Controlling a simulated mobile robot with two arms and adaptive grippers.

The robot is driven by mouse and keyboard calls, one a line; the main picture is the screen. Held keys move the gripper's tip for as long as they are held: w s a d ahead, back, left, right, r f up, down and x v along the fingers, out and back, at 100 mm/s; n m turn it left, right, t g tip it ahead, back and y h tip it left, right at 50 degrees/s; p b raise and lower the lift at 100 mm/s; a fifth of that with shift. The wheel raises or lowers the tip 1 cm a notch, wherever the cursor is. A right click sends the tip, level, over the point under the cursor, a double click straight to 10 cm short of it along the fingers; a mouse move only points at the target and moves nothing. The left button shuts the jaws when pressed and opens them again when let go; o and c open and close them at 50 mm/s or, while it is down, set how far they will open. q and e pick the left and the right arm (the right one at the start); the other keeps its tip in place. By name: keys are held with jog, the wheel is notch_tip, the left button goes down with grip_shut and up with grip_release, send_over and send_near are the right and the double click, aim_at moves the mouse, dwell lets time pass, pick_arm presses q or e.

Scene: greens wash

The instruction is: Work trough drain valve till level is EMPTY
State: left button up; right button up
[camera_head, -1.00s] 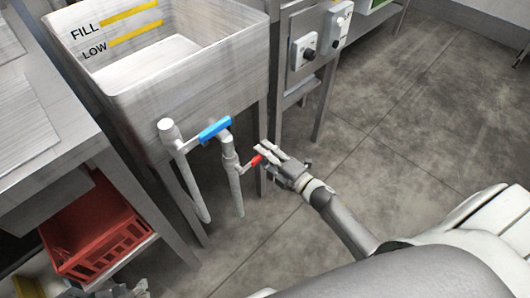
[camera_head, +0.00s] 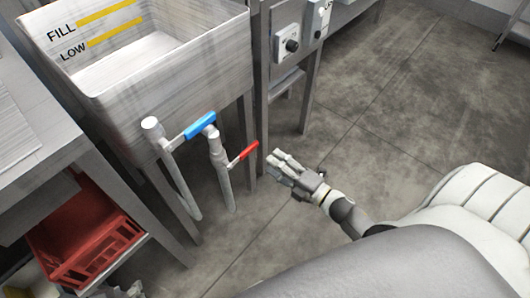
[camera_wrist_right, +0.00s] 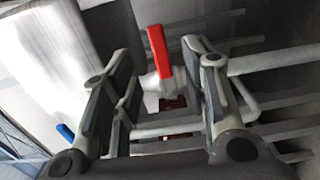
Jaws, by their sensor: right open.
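The trough (camera_head: 165,88) is a pale metal basin with yellow FILL and LOW bars inside. Its pale bottom shows below LOW; I cannot tell whether water lies on it. A red lever (camera_head: 243,153) sits on a pipe below the trough, pointing out to the right. A blue lever (camera_head: 200,125) sits on the pipe beside it. My right gripper (camera_head: 276,160) is open and empty, just right of the red lever and apart from it. In the right wrist view the red lever (camera_wrist_right: 159,52) shows between the open fingers, beyond them. My left gripper (camera_head: 124,290) barely shows at the bottom edge.
A red crate (camera_head: 62,222) sits on a shelf under the left counter (camera_head: 40,140). A control panel with a dark knob (camera_head: 291,46) stands right of the trough. The grey floor to the right is clear.

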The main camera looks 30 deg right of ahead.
jog(key=shift+v, duration=1.1)
